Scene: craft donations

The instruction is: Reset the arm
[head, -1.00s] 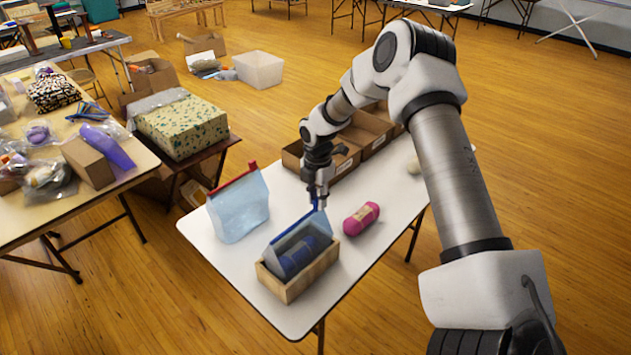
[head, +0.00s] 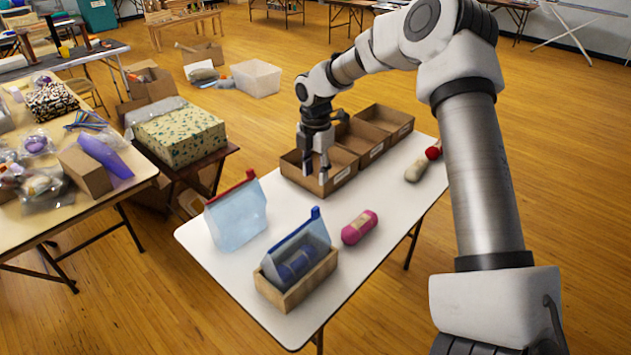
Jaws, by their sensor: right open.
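My right gripper (head: 316,178) is open and empty. It points down over the nearest cardboard compartment box (head: 338,178) at the back of the white table (head: 215,262). A clear bag with a blue top strip (head: 311,236) stands in a small wooden box (head: 296,291), with a dark blue yarn roll (head: 297,265) inside. A clear bag with a red top strip (head: 238,216) stands to its left and looks empty. A pink yarn roll (head: 359,227) lies to the right of the wooden box. My left gripper is not in view.
A cream yarn roll (head: 415,171) and a red one (head: 433,153) lie at the table's right, partly by my arm. A crowded table (head: 130,193) stands at left with a floral box (head: 178,135) nearby. The table's front middle is clear.

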